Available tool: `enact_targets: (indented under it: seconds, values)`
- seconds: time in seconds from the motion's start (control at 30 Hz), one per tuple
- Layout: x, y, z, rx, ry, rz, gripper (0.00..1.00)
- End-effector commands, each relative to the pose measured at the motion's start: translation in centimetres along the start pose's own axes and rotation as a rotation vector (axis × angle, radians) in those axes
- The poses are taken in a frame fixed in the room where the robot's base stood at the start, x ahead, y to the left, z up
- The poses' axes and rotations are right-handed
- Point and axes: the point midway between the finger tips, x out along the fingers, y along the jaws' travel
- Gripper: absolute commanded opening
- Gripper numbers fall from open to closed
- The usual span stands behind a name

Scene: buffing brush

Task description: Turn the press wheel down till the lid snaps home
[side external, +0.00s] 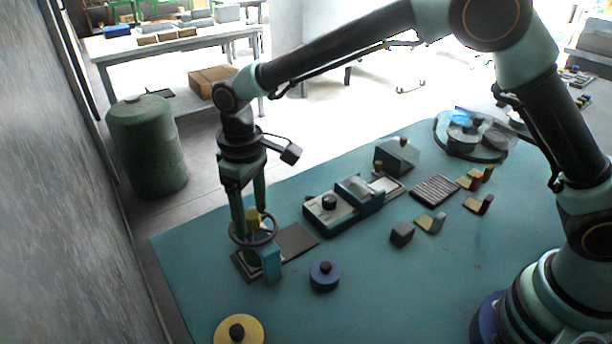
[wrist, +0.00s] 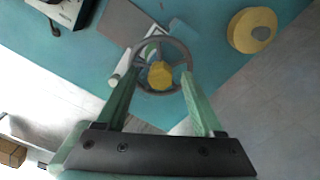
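The press wheel (side external: 253,240) is a dark spoked ring with a yellow hub on a small teal press (side external: 271,262) at the left of the mat. It also shows in the wrist view (wrist: 178,44), with the yellow hub (wrist: 160,75) in its middle. My gripper (side external: 250,213) points down over the wheel. In the wrist view, the green fingers of my gripper (wrist: 162,80) stand apart on either side of the hub, with gaps to it. Their tips overlap the wheel's rim, and I cannot tell whether they touch it. I cannot make out the lid beneath the wheel.
A dark flat plate (side external: 296,241) lies right beside the press. A blue knobbed disc (side external: 324,277) and a yellow knobbed disc (side external: 239,332) are nearby. A teal-grey fixture (side external: 333,212) stands further right. The mat (side external: 400,300) is clear at front right.

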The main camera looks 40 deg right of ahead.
Motion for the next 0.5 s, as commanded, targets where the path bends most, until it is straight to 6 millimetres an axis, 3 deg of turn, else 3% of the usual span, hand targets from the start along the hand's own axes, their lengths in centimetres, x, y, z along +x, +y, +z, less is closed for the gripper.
enact_targets:
  seconds: [0.33, 0.5]
  values:
    - [-0.1, 0.0, 0.0, -0.001, 0.0, 0.0, 0.69]
    - [-2.1, 0.0, -0.1, -0.001, 0.004, 0.0, 0.69]
